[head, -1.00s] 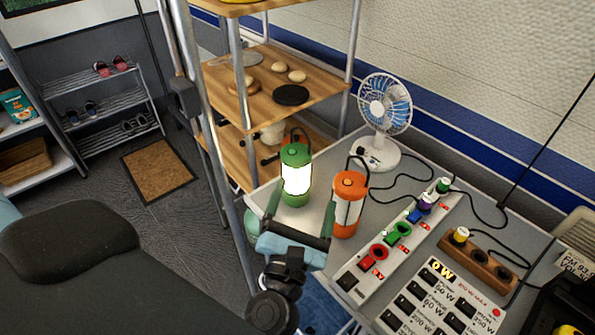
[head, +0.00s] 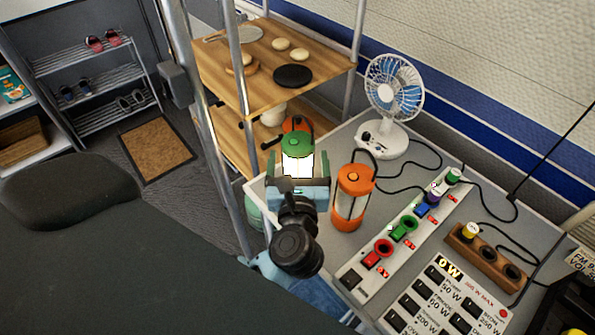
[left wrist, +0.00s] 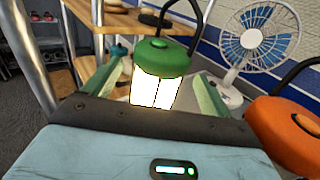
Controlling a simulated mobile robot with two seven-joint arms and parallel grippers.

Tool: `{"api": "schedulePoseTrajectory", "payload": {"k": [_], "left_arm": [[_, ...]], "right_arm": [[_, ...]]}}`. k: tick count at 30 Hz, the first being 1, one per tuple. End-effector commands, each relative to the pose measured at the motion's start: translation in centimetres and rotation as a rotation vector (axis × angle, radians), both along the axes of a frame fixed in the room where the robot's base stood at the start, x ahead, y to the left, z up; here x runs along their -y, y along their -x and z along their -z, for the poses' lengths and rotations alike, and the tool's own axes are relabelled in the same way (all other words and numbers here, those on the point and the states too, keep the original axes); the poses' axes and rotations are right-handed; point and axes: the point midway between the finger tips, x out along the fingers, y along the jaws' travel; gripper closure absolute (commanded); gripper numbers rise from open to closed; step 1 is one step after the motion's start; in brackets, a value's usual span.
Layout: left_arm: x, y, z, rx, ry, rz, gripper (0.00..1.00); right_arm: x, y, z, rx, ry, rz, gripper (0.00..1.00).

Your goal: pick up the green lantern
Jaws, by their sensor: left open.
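The green lantern (head: 298,146) has a green cap and a lit white body. It stands at the left end of the grey table in the head view. In the left wrist view the green lantern (left wrist: 162,62) is upright, straight ahead between the fingers. My left gripper (head: 298,172) is open, with one finger on each side of the lantern. Gaps appear between the fingers and the lantern in the left wrist view (left wrist: 160,88). The gripper body hides the lantern's base. My right gripper is not in view.
An orange lantern (head: 353,198) stands close to the right of my left gripper. A white fan (head: 391,100) is behind it. A switch strip (head: 400,240) and a control panel (head: 450,300) fill the table's right. A metal-framed shelf (head: 220,80) rises at the left.

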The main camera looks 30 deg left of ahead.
Motion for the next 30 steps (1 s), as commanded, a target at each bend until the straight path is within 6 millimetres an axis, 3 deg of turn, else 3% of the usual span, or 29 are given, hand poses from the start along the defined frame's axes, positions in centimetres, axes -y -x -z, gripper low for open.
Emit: {"api": "schedulePoseTrajectory", "payload": {"k": [5, 16, 25, 30], "left_arm": [[-0.2, -0.4, 0.0, 0.000, -0.001, 0.000, 0.16], [-2.5, -4.3, 0.1, 0.001, -0.003, 0.001, 0.16], [-2.7, -4.6, 0.2, -0.001, 0.000, 0.000, 0.16], [-2.7, -4.6, 0.2, -0.001, 0.000, 0.000, 0.37]], "right_arm": [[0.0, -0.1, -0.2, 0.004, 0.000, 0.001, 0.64], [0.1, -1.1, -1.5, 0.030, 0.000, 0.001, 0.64], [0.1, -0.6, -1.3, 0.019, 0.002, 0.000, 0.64], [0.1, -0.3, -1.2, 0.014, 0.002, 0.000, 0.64]]}}
